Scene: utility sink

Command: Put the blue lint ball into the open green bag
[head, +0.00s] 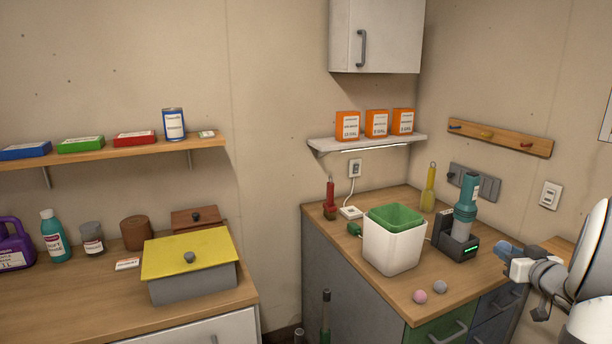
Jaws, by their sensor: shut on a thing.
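The open green bag (393,213) lines a white bin (393,250) on the right-hand counter, its mouth facing up. My gripper (509,251) is at the right, above the counter's right part, to the right of the bin and apart from it. A small blue shape shows at its tip, and my gripper is shut on it; I take this as the blue lint ball. Its outline is small and partly hidden by the fingers. No other blue ball shows on the counter.
A pink ball (420,297) and a grey ball (439,286) lie on the counter before the bin. A teal hand-held device (466,196) stands in a dark dock (456,239) between bin and gripper.

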